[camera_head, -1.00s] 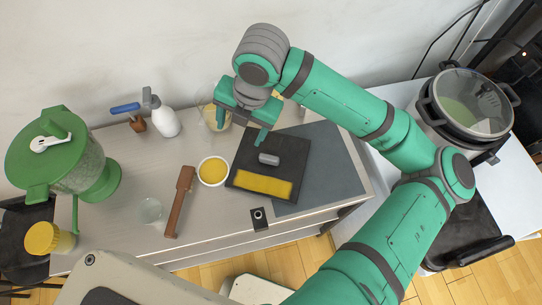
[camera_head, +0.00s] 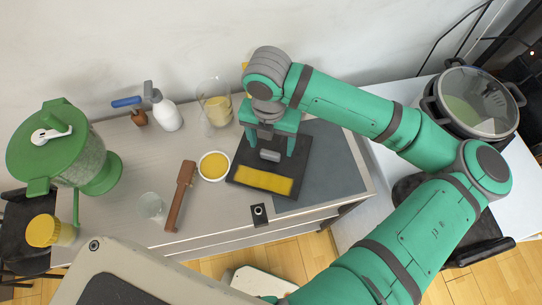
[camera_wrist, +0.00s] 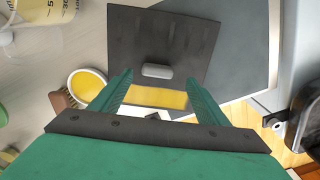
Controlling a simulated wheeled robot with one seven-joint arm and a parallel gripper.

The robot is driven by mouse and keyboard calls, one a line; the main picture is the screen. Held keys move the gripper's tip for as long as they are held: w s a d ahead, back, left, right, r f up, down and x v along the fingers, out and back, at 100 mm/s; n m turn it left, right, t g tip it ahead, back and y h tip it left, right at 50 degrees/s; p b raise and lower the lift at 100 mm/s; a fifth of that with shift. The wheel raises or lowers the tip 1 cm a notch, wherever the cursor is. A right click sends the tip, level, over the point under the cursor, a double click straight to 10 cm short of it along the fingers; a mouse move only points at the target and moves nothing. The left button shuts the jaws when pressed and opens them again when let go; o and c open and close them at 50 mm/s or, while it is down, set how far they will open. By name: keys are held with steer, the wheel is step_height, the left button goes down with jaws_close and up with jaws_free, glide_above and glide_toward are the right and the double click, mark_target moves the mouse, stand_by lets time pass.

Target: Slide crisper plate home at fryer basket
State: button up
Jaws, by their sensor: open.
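A dark square plate (camera_head: 292,160) with a grey raised grip (camera_head: 270,155) and a yellow strip (camera_head: 264,180) along its near edge lies on a grey-blue board; I cannot tell if it is the crisper plate. In the wrist view the plate (camera_wrist: 195,45) and grip (camera_wrist: 157,71) show from above. My gripper (camera_head: 268,148) is open and points down over the plate, its fingers on either side of the grip. In the wrist view the gripper (camera_wrist: 158,80) holds nothing. A black, handled object (camera_head: 480,250) at the right, partly behind my arm, may be the fryer basket.
A yellow-filled bowl (camera_head: 214,166) and brown wooden piece (camera_head: 180,195) lie left of the plate. A clear jug (camera_head: 216,110), spray bottle (camera_head: 165,113) and green dispenser (camera_head: 60,155) stand further left. A glass-lidded pot (camera_head: 478,103) stands at the right. The grey-blue board (camera_head: 335,165) is bare right of the plate.

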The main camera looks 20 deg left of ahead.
mark_target(270, 153)
steer(key=f, duration=0.4)
steer(key=shift+s+a, duration=0.1)
steer(key=shift+a, duration=0.15)
steer(key=shift+c, duration=0.4)
steer(key=shift+d, duration=0.1)
steer(key=c, duration=1.7)
steer(key=shift+o, duration=0.2)
steer(key=shift+r, duration=0.1)
